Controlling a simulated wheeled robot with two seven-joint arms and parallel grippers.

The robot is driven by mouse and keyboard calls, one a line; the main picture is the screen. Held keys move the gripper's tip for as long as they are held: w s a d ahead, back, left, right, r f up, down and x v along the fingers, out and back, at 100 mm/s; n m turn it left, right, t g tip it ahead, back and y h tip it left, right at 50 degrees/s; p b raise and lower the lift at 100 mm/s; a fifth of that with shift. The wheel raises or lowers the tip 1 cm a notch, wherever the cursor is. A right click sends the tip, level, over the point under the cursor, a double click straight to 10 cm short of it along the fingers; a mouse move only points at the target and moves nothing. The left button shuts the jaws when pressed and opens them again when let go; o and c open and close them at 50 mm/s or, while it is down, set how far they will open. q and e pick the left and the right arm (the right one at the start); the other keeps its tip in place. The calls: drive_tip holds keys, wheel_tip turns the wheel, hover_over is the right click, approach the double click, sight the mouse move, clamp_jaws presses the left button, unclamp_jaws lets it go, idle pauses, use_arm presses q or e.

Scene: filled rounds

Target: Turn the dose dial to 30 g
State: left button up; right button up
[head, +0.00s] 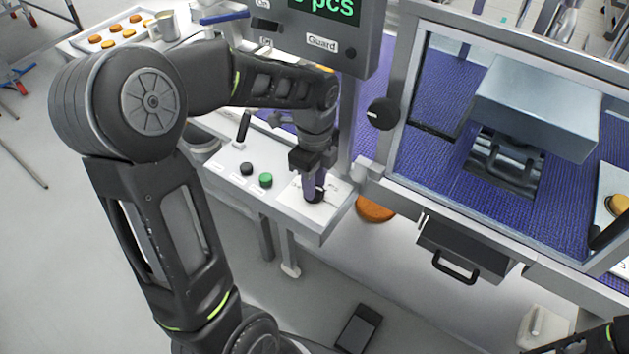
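The dose dial (319,198) is a small dark knob on a white plate with faint marks, at the right end of the light control panel (285,208). My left gripper (314,190) points down at it, its fingers right at the knob and covering much of it. The fingers show nearly edge-on, so I cannot tell whether they are closed on it. The pointer and scale figures are too small and covered to read. My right gripper is out of view; only a bit of dark arm shows at the bottom right.
A green button (265,180) and a black button (246,168) sit left of the dial. A display box (330,30) hangs above. Another black knob (383,113) is on the guard frame to the right. A drawer (460,250) is below the guarded belt.

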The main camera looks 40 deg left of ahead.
use_arm(q)
clamp_jaws()
drive_tip(key=shift+n, duration=0.5)
drive_tip(key=n+b, duration=0.1)
drive_tip(key=n, duration=0.3)
drive_tip(key=shift+w+n, duration=0.1)
drive_tip(key=shift+n, duration=0.2)
drive_tip(key=n+b, duration=0.1)
drive_tip(key=n, duration=0.5)
drive_tip(key=shift+a, duration=0.1)
drive_tip(key=n+b, duration=0.1)
drive_tip(key=n, duration=0.5)
drive_tip(key=shift+n, duration=0.3)
drive_tip(key=n+b, duration=0.1)
drive_tip(key=n, duration=0.4)
drive_tip(key=shift+a+n, duration=0.1)
drive_tip(key=shift+n, duration=0.3)
